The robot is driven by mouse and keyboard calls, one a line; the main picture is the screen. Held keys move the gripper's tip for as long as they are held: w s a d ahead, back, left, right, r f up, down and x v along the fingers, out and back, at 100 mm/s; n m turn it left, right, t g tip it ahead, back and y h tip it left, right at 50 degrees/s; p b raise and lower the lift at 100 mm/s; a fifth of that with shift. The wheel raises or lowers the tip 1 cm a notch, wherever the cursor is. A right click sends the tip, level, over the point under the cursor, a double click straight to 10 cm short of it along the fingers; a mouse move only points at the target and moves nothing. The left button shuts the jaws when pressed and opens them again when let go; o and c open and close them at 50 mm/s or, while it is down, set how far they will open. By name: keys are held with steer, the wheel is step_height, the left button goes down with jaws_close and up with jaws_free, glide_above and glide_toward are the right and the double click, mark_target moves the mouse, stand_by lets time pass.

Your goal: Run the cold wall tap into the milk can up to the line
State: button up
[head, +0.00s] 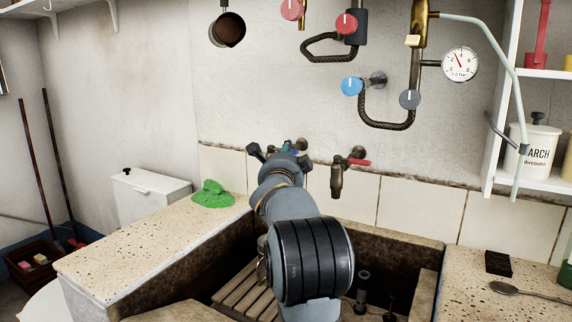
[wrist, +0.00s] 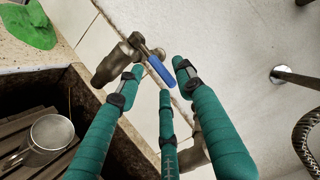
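The cold wall tap (wrist: 118,62) is brass with a blue lever (wrist: 161,73), seen in the wrist view. My gripper (wrist: 158,78) has teal fingers, spread apart, with the lever close between their tips; I cannot tell whether they touch it. In the head view my gripper (head: 282,148) hides most of this tap. The milk can (wrist: 48,134) looks like a metal vessel on the wooden slats in the trough, left of my fingers in the wrist view. My arm mostly hides it in the head view. Its fill line is not visible. No water stream shows.
A red-lever tap (head: 340,176) is on the wall to the right. Pipes with a blue knob (head: 352,86) and a gauge (head: 459,64) hang above. A green cloth (head: 212,194) lies on the left ledge of the stone trough (head: 395,258). A spoon (head: 527,291) lies on the right counter.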

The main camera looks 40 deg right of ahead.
steer(key=v, duration=0.8)
steer(key=shift+s+a, duration=0.2)
steer(key=shift+s, duration=0.1)
steer(key=shift+w, duration=0.1)
stand_by(0.5)
